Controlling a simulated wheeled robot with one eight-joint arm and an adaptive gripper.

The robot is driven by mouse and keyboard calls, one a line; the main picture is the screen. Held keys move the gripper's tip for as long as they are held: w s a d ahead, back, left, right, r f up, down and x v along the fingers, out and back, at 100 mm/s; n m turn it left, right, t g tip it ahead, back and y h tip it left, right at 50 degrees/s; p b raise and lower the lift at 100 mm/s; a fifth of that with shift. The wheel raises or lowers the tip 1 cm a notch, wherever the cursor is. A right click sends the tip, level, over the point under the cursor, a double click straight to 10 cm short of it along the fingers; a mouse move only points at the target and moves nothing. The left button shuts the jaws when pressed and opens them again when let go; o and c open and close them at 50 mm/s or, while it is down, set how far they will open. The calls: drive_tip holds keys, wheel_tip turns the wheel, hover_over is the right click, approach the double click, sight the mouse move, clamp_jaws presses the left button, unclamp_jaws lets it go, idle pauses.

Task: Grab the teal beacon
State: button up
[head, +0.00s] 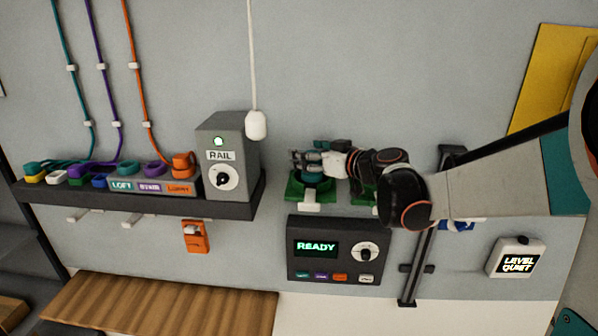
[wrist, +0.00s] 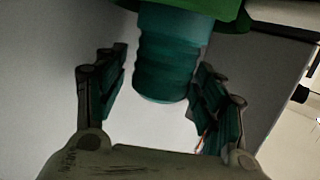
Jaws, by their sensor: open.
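The teal beacon (wrist: 168,50) is a ribbed cylinder with a rounded end, joined to a green base at the top of the wrist view. My gripper (wrist: 161,65) is open, with one finger on each side of the beacon. A gap shows at the left finger; the right finger is close, and I cannot tell whether it touches. In the head view my gripper (head: 306,161) is at the wall, over a green bracket (head: 296,190). There the beacon is largely covered by my gripper, and only bits of teal show.
A black READY panel (head: 333,272) is mounted just below the green bracket. A grey RAIL box (head: 240,150) stands on a dark shelf (head: 130,207) to the left, with a white pull cord handle (head: 256,124) hanging beside it. A dark vertical rail (head: 416,270) is to the right.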

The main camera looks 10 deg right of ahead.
drive_tip(key=shift+s+d+r, duration=0.2)
drive_tip(key=shift+s+d, duration=0.1)
drive_tip(key=shift+s, duration=0.15)
drive_tip(key=shift+s+d, duration=0.1)
drive_tip(key=shift+s, duration=0.05)
drive_tip(key=c, duration=0.3)
drive_tip(key=shift+w+a+f, duration=0.1)
drive_tip(key=shift+w+a, duration=0.1)
drive_tip(key=shift+w, duration=0.1)
drive_tip(key=c, duration=0.9)
clamp_jaws()
drive_tip(key=shift+s+d, duration=0.1)
drive_tip(key=shift+r, duration=0.2)
